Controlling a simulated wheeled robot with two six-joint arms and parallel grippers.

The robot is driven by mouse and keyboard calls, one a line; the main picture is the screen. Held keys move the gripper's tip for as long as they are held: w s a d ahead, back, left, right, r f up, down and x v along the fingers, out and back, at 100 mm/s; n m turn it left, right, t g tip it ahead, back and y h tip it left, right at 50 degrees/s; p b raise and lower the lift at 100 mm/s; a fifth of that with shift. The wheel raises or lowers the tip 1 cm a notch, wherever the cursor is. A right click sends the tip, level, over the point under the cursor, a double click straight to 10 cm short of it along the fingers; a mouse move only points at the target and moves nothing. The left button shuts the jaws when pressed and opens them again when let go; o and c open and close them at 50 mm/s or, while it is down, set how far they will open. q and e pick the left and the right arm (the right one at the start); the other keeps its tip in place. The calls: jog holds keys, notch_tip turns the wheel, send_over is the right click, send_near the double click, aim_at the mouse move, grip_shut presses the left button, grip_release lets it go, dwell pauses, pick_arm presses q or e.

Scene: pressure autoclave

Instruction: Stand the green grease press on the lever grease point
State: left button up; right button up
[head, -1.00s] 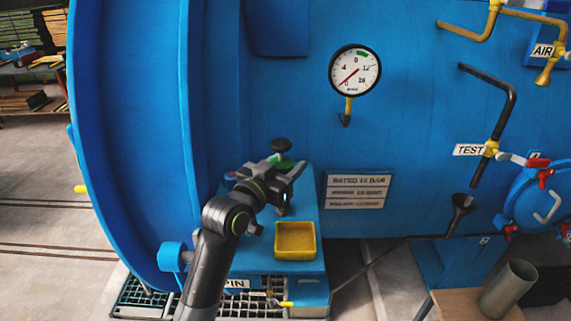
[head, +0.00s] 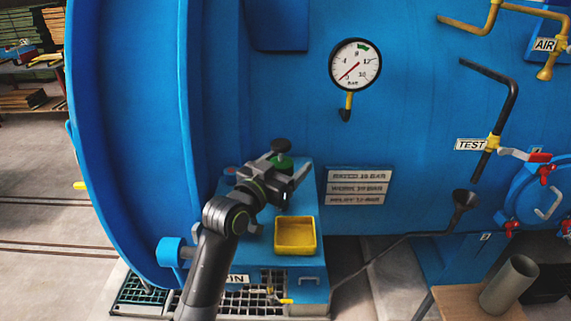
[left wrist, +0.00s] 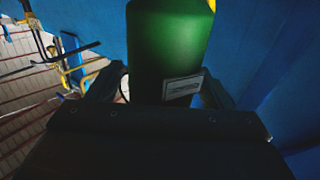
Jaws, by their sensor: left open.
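The green grease press (head: 283,161) stands on the blue ledge in the head view, with a black knob on top. Its lower part is hidden behind my left gripper (head: 290,183). In the left wrist view the press shows as a green cylinder (left wrist: 168,45) with a small pale label. It is between the two fingers of my left gripper (left wrist: 160,88), which are open. I cannot tell whether either finger touches it. I cannot make out the lever grease point for certain. My right gripper is not in view.
A yellow tray (head: 295,250) sits on the front of the blue ledge (head: 307,215). The large blue vessel wall (head: 430,130) with a gauge (head: 355,65) rises behind. A grating (head: 250,302) lies below.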

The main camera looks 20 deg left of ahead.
pick_arm(q)
jog(key=shift+s+a+f, duration=0.1)
jog(key=shift+s+a, duration=0.1)
jog(key=shift+s, duration=0.25)
jog(key=p+v, duration=0.1)
jog(key=v, duration=1.5)
jog(key=shift+s, duration=0.2)
